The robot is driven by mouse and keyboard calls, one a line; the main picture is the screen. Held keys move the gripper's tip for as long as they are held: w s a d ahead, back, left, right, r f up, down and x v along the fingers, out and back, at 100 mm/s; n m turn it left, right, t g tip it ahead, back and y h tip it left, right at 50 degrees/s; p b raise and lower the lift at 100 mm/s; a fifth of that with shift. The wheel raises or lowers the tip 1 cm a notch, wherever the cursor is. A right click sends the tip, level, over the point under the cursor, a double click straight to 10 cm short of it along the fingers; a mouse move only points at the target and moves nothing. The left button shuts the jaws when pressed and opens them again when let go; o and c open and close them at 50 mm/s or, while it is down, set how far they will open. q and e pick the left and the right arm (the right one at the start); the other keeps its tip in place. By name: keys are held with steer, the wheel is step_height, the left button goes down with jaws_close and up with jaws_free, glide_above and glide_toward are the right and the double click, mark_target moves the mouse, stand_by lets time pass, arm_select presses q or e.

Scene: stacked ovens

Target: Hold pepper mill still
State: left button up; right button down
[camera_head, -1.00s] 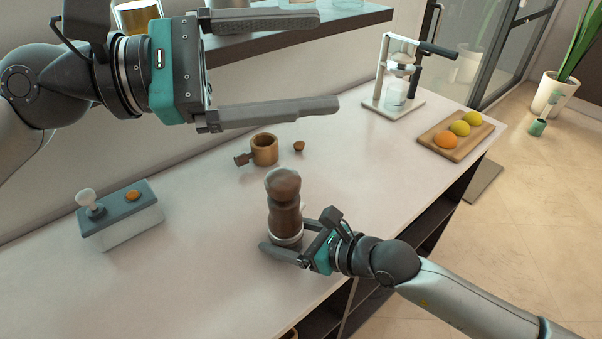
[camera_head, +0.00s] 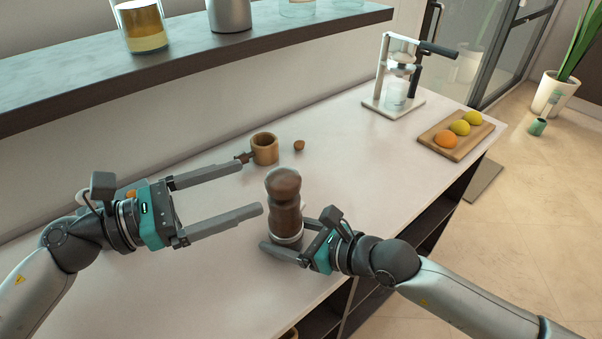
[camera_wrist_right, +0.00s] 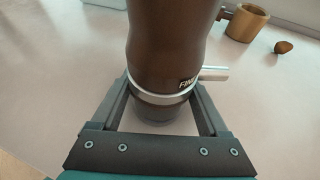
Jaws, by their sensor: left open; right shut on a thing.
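The dark brown pepper mill (camera_head: 285,205) stands upright on the counter, with a silver ring near its base. My right gripper (camera_head: 285,246) is shut on the mill's lower part. In the right wrist view the mill (camera_wrist_right: 168,50) sits between the two fingers (camera_wrist_right: 163,108), with some lettering above its silver ring. My left gripper (camera_head: 252,188) is open and empty. It points right toward the mill, with its fingertips to the left of it and apart from it in the picture.
A wooden cup (camera_head: 265,150) with a side handle and a small brown object (camera_head: 299,146) stand behind the mill. A press (camera_head: 400,80) and a board (camera_head: 437,145) of fruit are at the far right. A shelf (camera_head: 200,55) holding jars runs above the counter (camera_head: 345,150).

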mark_target(283, 184)
arm_select(q)
steer(key=f+x, duration=0.2)
steer(key=x, duration=0.9)
steer(key=shift+n, duration=0.4)
steer(key=shift+w+a, duration=0.1)
steer(key=shift+w, duration=0.05)
steer(key=c, duration=1.4)
steer(key=shift+o, duration=0.2)
